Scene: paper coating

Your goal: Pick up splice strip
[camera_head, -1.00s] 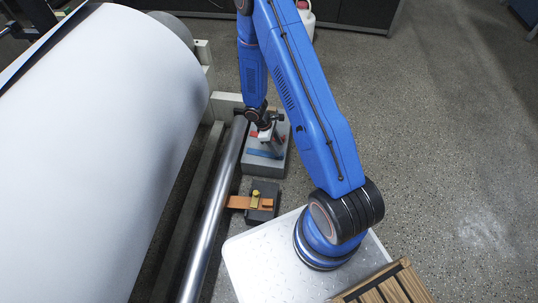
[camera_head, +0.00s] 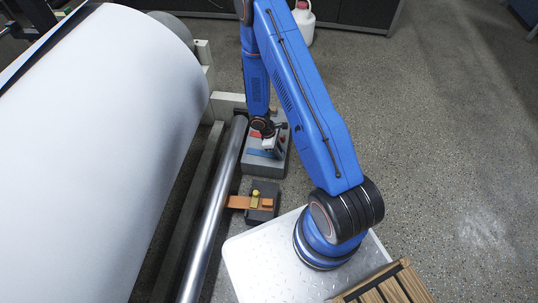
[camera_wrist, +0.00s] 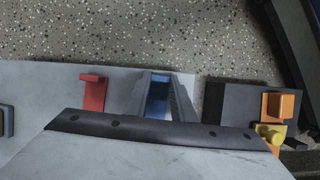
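A blue strip (camera_head: 257,153), which looks like the splice strip, lies on the grey block (camera_head: 268,170) beside the steel roller. My gripper (camera_head: 268,137) is low over this block, and my arm partly hides the strip in the head view. In the wrist view the blue strip (camera_wrist: 158,97) shows between the two grey fingers of my gripper (camera_wrist: 163,85). The fingers stand apart, on either side of the strip. I cannot tell whether they touch it.
A red bracket (camera_wrist: 93,92) stands on the grey block, left of the fingers. A dark block (camera_head: 263,195) with orange and yellow parts (camera_head: 256,192) is nearby. The steel roller (camera_head: 215,205) and large white paper roll (camera_head: 110,140) are at left. Open floor (camera_head: 440,130) is at right.

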